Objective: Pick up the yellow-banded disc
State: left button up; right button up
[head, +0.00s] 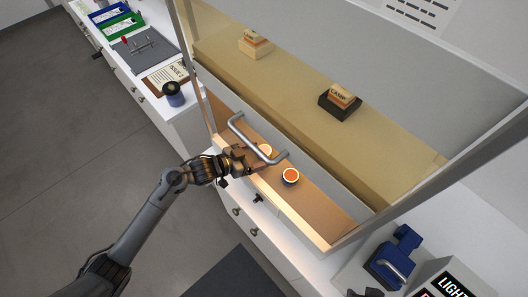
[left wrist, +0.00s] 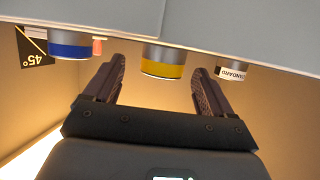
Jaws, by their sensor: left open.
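The yellow-banded disc (left wrist: 163,64) shows in the left wrist view, its upper part cut off by a pale grey panel. My left gripper (left wrist: 160,75) is open, with one dark finger on each side of the disc near the fingertips. I see gaps on both sides, so it is not gripped. In the head view my left gripper (head: 248,164) reaches into the wooden-floored opening under the metal handle. A pale-topped disc (head: 265,149) is partly hidden there; its band cannot be made out.
A blue-banded disc (left wrist: 70,46) is left of the fingers, with an orange top in the head view (head: 291,174). A disc labelled STANDARD (left wrist: 231,72) is close to the right finger. The metal handle (head: 258,141) and grey panel overhang the opening. The floor right of the orange-topped disc is clear.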

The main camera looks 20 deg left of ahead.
aim_at(264, 150)
pick_arm(q)
jog(key=shift+x, duration=1.8)
jog(key=shift+w+a, duration=0.1)
jog(key=shift+r, duration=0.1)
jog(key=c, duration=1.1)
jog(key=shift+r, duration=0.15)
